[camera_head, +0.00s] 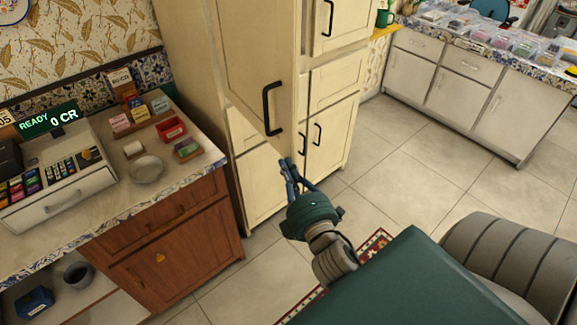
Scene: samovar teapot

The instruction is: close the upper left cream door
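The upper left cream door (250,55) of the tall cream cabinet stands swung open toward me. Its black bar handle (267,110) is near its lower right edge. My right gripper (286,162), teal with dark blue fingers, is just below the door's lower corner and handle. Its fingertips point up and away from me. They look close together, but I cannot tell whether they are shut. I see nothing held between them. Whether the fingers touch the door is unclear. My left gripper is not in view.
A counter (205,165) with a cash register (60,175), a bowl (146,170) and small boxes stands at the left. The cabinet's lower doors (330,140) look closed. Tiled floor (430,165) is free at the right, before a grey counter (475,95). A patterned rug lies below my arm.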

